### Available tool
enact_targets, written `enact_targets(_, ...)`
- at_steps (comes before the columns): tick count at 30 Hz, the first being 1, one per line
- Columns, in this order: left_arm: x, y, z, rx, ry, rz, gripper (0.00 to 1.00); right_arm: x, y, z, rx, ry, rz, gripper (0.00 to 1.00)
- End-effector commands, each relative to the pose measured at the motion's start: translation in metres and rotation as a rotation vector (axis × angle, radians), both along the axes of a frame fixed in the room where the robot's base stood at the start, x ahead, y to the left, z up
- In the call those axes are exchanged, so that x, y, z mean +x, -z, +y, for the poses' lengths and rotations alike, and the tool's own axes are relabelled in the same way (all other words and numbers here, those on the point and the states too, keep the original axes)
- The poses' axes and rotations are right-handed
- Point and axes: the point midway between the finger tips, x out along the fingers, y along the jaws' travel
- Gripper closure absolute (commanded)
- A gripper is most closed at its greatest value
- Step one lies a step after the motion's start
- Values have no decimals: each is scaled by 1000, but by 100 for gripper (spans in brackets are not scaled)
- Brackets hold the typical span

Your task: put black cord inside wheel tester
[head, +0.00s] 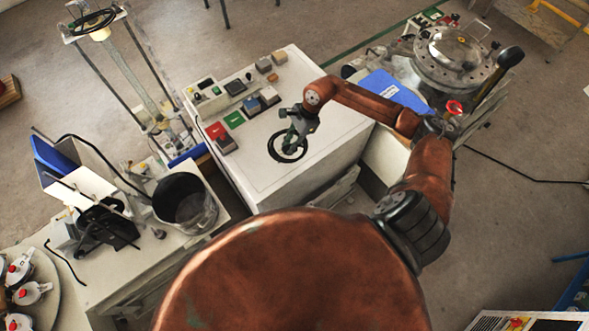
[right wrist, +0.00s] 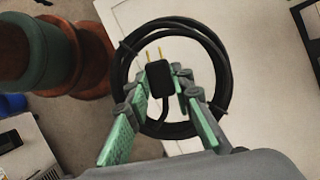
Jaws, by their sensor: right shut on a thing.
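The black cord (head: 271,148) is a round coil held over the white top of a cabinet-like machine in the head view. In the right wrist view the coil (right wrist: 226,84) surrounds the fingertips, and its black plug (right wrist: 158,78) with two brass prongs sits between them. My right gripper (head: 290,141) is shut on the cord. A machine with a round metal disc (head: 452,62) stands at the upper right; I cannot tell for sure whether this is the wheel tester. My left gripper is not in view.
The white cabinet top (head: 262,180) has a control box (head: 206,92), coloured switches and small blocks along its left and back edges. A dark bucket (head: 186,203) stands to its left. A blue panel (head: 397,93) lies toward the disc machine. The cabinet's middle is largely clear.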

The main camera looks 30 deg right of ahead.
Motion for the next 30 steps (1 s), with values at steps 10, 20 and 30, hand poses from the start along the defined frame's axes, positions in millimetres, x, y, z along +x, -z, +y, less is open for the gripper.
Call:
enact_targets(10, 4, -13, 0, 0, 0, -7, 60, -45, 49, 14, 2, 0, -1, 100)
enact_targets(20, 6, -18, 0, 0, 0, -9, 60, -57, 74, 18, 4, 2, 0, 100)
enact_targets(30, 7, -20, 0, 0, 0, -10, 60, -56, 94, 17, 0, -1, -1, 100)
